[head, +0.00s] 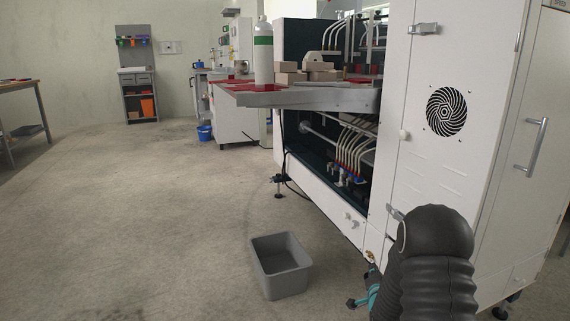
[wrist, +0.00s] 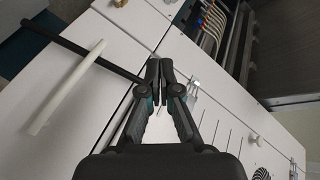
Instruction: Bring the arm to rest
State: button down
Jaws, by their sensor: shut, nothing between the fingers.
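My gripper (wrist: 160,68) is in the lower middle of the wrist view, its two dark fingers brought together at the tips with nothing between them. Behind it are white panels of the machine (wrist: 115,35), with a seam running past the fingers. I cannot tell how far the fingertips are from the panel. In the head view my black ribbed arm is at the lower right, in front of the white machine cabinet (head: 450,165). Teal and dark parts by its left side look like part of my gripper, mostly hidden by the arm.
A grey open bin (head: 281,270) stands empty on the floor left of the arm. A ledge (head: 300,96) holding a bottle (head: 263,60) juts from the machine. A pale rod-like bar (wrist: 65,88) shows in the wrist view.

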jog(key=s+a+r+n+g+y+p, duration=0.1)
jog(key=s+a+r+n+g+p, duration=0.2)
jog(key=s+r, duration=0.65)
jog(key=s+a+r+n+g+y+p, duration=0.1)
jog(key=s+a+r+n+g, duration=0.3)
jog(key=r, duration=0.9)
jog(key=s+a+r+n+g+p, duration=0.1)
jog(key=s+a+r, duration=0.1)
jog(key=s, duration=0.8)
jog(key=s+a+r+n+g+p, duration=0.1)
jog(key=s+a+r+n, duration=0.1)
jog(key=s, duration=0.8)
jog(key=s+a+r+n+g+p, duration=0.1)
jog(key=s+a+r+n, duration=0.1)
jog(key=s, duration=0.8)
jog(key=shift+r+y, duration=0.3)
jog(key=shift+r, duration=0.2)
jog(key=shift+s, duration=0.1)
